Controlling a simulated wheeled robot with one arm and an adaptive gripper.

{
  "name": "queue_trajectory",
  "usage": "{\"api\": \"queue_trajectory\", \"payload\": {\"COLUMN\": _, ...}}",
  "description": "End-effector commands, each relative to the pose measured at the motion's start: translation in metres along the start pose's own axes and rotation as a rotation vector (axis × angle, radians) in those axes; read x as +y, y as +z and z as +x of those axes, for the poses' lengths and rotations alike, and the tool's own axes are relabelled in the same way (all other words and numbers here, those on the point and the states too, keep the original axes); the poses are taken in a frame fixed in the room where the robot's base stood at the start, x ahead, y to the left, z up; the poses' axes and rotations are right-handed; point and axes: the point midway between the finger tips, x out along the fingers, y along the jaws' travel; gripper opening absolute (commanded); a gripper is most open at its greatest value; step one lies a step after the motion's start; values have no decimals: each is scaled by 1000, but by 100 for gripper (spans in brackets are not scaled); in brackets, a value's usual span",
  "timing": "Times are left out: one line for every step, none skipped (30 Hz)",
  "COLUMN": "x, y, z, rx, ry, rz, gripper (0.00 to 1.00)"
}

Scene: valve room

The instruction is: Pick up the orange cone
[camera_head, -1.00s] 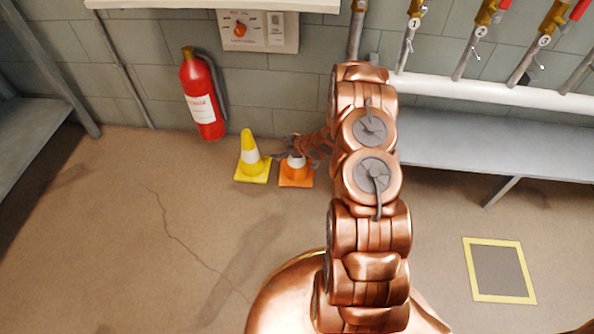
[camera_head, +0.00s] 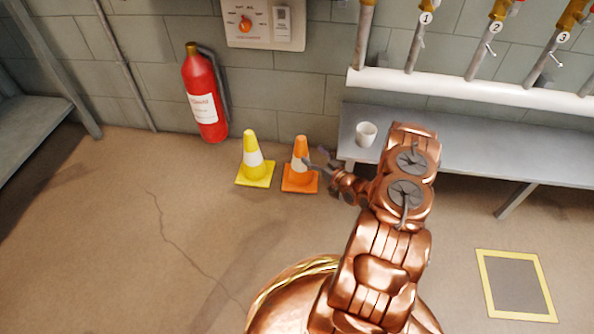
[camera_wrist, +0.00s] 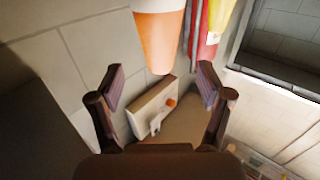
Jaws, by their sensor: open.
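The orange cone (camera_head: 299,178) with a white band stands upright on the floor, just right of the yellow cone (camera_head: 254,173). My gripper (camera_head: 315,164) is at the orange cone's right side in the head view; whether it touches the cone is unclear. In the wrist view my gripper (camera_wrist: 160,88) is open, with one finger at each side and nothing held. There the orange cone (camera_wrist: 158,42) appears upside down at the top middle, beyond the fingertips, its base out of frame.
A red fire extinguisher (camera_head: 203,100) is by the wall behind the cones. A grey bench (camera_head: 470,155) bearing a white mug (camera_head: 366,134) stands to the right. A control panel (camera_head: 264,24) is on the wall. The floor in front of the cones is clear.

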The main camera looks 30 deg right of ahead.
Motion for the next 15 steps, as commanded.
{"api": "queue_trajectory", "payload": {"x": 0, "y": 1, "z": 4, "rx": 2, "ry": 0, "rz": -1, "gripper": 78}}
{"api": "queue_trajectory", "payload": {"x": 0, "y": 1, "z": 6, "rx": 3, "ry": 0, "rz": -1, "gripper": 78}}
{"api": "queue_trajectory", "payload": {"x": 0, "y": 1, "z": 10, "rx": 3, "ry": -2, "rz": -2, "gripper": 78}}
{"api": "queue_trajectory", "payload": {"x": 0, "y": 1, "z": 14, "rx": 2, "ry": -2, "rz": -3, "gripper": 78}}
{"api": "queue_trajectory", "payload": {"x": 0, "y": 1, "z": 17, "rx": 2, "ry": -2, "rz": -3, "gripper": 78}}
{"api": "queue_trajectory", "payload": {"x": 0, "y": 1, "z": 20, "rx": 2, "ry": -1, "rz": -3, "gripper": 78}}
{"api": "queue_trajectory", "payload": {"x": 0, "y": 0, "z": 22, "rx": 2, "ry": -1, "rz": -2, "gripper": 78}}
{"api": "queue_trajectory", "payload": {"x": 0, "y": 0, "z": 24, "rx": 1, "ry": -2, "rz": -2, "gripper": 78}}
{"api": "queue_trajectory", "payload": {"x": -1, "y": 1, "z": 26, "rx": 1, "ry": -2, "rz": -1, "gripper": 78}}
{"api": "queue_trajectory", "payload": {"x": -1, "y": 1, "z": 28, "rx": 1, "ry": -2, "rz": -1, "gripper": 78}}
{"api": "queue_trajectory", "payload": {"x": -1, "y": 1, "z": 31, "rx": 0, "ry": -2, "rz": -1, "gripper": 78}}
{"api": "queue_trajectory", "payload": {"x": 0, "y": 1, "z": 35, "rx": 0, "ry": -2, "rz": -2, "gripper": 78}}
{"api": "queue_trajectory", "payload": {"x": -1, "y": 1, "z": 38, "rx": 0, "ry": -3, "rz": -2, "gripper": 78}}
{"api": "queue_trajectory", "payload": {"x": -1, "y": 1, "z": 42, "rx": 0, "ry": -4, "rz": -2, "gripper": 78}}
{"api": "queue_trajectory", "payload": {"x": -1, "y": 1, "z": 48, "rx": -1, "ry": -4, "rz": -2, "gripper": 78}}
